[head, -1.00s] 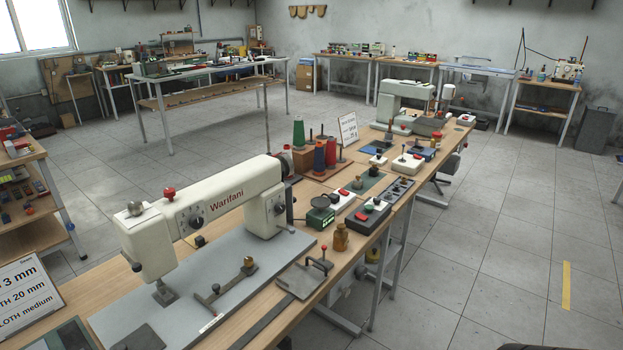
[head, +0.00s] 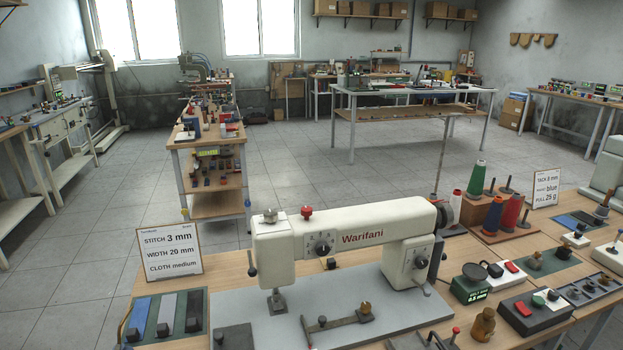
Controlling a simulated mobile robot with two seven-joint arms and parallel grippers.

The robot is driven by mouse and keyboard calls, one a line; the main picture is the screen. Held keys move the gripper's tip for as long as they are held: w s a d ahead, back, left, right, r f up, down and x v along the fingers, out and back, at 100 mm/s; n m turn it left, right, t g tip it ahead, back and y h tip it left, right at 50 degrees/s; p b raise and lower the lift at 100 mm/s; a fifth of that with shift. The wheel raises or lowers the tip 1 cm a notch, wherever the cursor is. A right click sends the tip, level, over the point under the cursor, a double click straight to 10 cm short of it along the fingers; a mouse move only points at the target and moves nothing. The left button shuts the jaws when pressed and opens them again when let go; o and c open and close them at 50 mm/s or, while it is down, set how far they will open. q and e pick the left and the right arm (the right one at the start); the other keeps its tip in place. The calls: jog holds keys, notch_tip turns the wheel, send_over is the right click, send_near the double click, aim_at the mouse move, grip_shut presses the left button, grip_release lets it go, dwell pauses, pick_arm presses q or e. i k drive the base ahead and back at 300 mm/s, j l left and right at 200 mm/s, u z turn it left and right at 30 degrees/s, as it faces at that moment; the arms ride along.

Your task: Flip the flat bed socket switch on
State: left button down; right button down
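The white flat bed sewing machine (head: 345,232), marked Warifani, stands on its grey bed plate (head: 255,310) on the near wooden table. To its right is a small white box with a red rocker (head: 513,267). Neither of my grippers is in view.
A settings card (head: 168,252) stands at the table's left, behind a tray of cloth strips (head: 166,318). Thread spools (head: 508,215) stand on the right. A brass figure-shaped piece (head: 482,326) is near the front. Open floor (head: 310,165) lies beyond the table.

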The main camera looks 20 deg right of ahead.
aim_at(509, 266)
jog(key=l+u, duration=0.15)
jog(key=l, duration=0.3)
jog(key=k+l+u, duration=0.15)
jog(key=l, duration=0.3)
jog(key=l+u, duration=0.1)
jog(key=l, duration=0.35)
jog(key=k+l+u, duration=0.15)
jog(key=l, duration=0.3)
jog(key=k+l, duration=0.1)
jog(key=l, duration=0.3)
jog(key=k+l, duration=0.15)
jog(key=l, duration=0.25)
jog(key=k+l, duration=0.1)
jog(key=l, duration=0.3)
jog(key=k+l, duration=0.1)
jog(key=l, duration=0.3)
jog(key=k+l, duration=0.15)
jog(key=l, duration=0.25)
jog(key=k+l, duration=0.1)
jog(key=l, duration=0.35)
jog(key=u, duration=0.05)
